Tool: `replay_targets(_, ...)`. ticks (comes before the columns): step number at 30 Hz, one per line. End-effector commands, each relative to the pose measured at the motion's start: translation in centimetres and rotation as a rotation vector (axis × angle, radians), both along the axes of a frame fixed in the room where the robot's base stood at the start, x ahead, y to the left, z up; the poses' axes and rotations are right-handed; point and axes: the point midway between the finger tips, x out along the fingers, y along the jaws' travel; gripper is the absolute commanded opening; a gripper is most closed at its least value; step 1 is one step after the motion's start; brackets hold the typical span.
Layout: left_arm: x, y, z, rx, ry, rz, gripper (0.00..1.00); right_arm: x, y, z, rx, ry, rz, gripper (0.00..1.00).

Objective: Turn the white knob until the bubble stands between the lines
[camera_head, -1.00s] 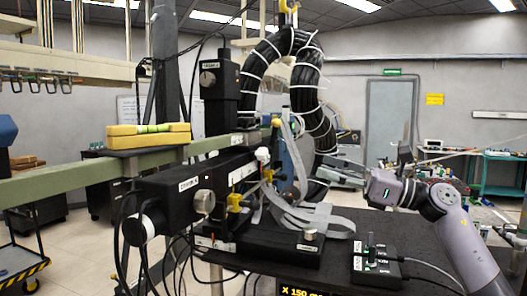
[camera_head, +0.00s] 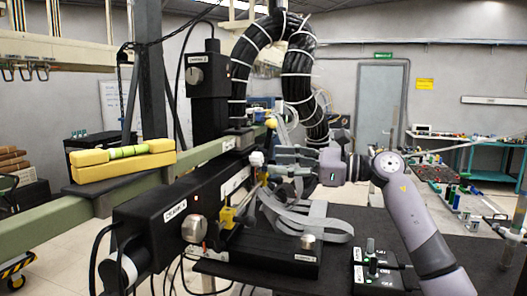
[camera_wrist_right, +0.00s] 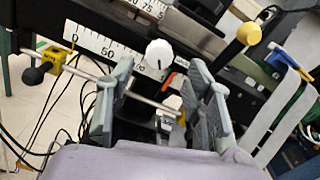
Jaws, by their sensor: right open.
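In the right wrist view the white knob (camera_wrist_right: 159,53) shows just beyond and between the fingers. My right gripper (camera_head: 280,162) is open and empty, with its fingertips just right of the knob in the head view. Its spread fingers (camera_wrist_right: 160,95) frame a metal rod and dark parts in the wrist view. A yellow spirit level (camera_head: 122,165) with a green vial (camera_head: 128,152) lies on the green beam at left. The bubble and lines are too small to tell. My left gripper is out of view.
A black-tipped yellow clamp (camera_wrist_right: 50,63) and a yellow knob (camera_wrist_right: 249,33) flank the fingers. A looped black cable bundle (camera_head: 240,75) and grey ribbon cables (camera_head: 325,228) are close to my right arm. A black control box (camera_head: 376,268) stands on the dark table.

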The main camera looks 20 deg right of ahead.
Motion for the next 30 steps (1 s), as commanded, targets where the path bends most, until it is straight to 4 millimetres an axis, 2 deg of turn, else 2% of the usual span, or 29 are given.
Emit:
replay_targets(1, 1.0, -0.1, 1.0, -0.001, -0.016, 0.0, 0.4, 0.5, 1.0, 0.4, 0.002, 0.003, 0.004, 0.47)
replay_targets(3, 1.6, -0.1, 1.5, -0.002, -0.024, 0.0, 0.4, 1.2, 1.9, 0.4, 0.0, 0.0, 0.002, 0.47)
replay_targets(9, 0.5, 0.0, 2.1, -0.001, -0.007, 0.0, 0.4, 2.4, 3.6, 0.1, 0.001, 0.0, 0.001, 0.47)
replay_targets(15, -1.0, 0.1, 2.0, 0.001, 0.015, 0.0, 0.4, 2.7, 4.0, 0.0, 0.0, 0.0, 0.0, 0.47)
replay_targets(20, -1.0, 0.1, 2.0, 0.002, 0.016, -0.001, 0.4, 2.6, 3.9, 0.0, -0.001, -0.001, 0.0, 0.47)
replay_targets(30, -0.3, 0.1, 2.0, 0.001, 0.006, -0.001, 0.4, 2.6, 3.9, 0.0, -0.001, -0.001, 0.0, 0.25)
